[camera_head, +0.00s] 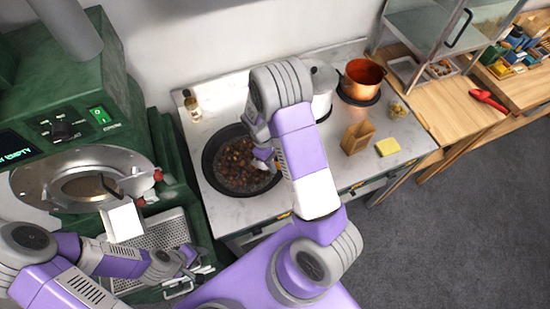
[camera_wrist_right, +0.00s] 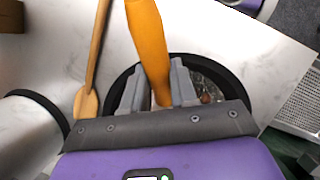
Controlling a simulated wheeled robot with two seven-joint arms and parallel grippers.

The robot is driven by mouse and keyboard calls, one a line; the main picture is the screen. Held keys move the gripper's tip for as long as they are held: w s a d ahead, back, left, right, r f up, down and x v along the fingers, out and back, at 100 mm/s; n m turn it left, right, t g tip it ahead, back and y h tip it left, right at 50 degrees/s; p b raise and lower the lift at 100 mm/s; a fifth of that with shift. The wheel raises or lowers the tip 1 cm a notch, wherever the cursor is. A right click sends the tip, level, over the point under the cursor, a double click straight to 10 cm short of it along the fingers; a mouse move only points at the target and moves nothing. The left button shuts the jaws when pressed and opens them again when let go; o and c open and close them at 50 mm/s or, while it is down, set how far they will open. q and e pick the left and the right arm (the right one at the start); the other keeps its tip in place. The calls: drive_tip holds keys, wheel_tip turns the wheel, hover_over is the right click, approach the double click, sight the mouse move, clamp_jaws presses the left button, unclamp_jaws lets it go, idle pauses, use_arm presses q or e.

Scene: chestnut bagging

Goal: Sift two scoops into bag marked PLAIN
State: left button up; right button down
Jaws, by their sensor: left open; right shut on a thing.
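The dark round pan (camera_head: 210,177) on the white counter is full of brown chestnuts (camera_head: 240,163); its rim also shows in the right wrist view (camera_wrist_right: 236,85). My right gripper (camera_head: 262,160) is low over the pan's right side. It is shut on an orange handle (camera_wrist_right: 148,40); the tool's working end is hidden. My left gripper (camera_head: 188,256) is open and empty beside the green machine, left of the counter. A brown, upright, bag-like holder (camera_head: 357,137) stands right of my right arm; no marking on it is readable. I cannot make out a PLAIN label.
A copper pot (camera_head: 362,80), a silver pot (camera_head: 323,90) and a yellow sponge (camera_head: 388,147) are on the counter. A small bottle (camera_head: 192,104) stands behind the pan. The green machine (camera_head: 70,80) fills the left. A wooden utensil (camera_wrist_right: 92,60) lies near the gripper in the wrist view.

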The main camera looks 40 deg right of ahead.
drive_tip(key=shift+w+f+b, duration=0.15)
drive_tip(key=shift+f+b, duration=0.35)
drive_tip(key=shift+f, duration=0.25)
drive_tip(key=w+f+t+b, duration=0.2)
drive_tip(key=b, duration=0.2)
drive_tip(key=w+a+f+t+y+b, duration=0.1)
drive_tip(key=w+f+t+b, duration=0.1)
drive_tip(key=w+b, duration=0.1)
drive_tip(key=w+a+f+t+b, duration=0.1)
drive_tip(key=w+f+b, duration=0.2)
drive_tip(key=b, duration=0.2)
drive_tip(key=shift+w+a+t+y, duration=0.2)
drive_tip(key=shift+t+y, duration=0.2)
drive_tip(key=shift+s+d+r+t, duration=0.1)
drive_tip(key=shift+s+r+t, duration=0.1)
drive_tip(key=shift+r, duration=0.25)
drive_tip(key=shift+s+r+t, duration=0.1)
drive_tip(key=shift+s+r, duration=0.05)
drive_tip(key=shift+r, duration=0.25)
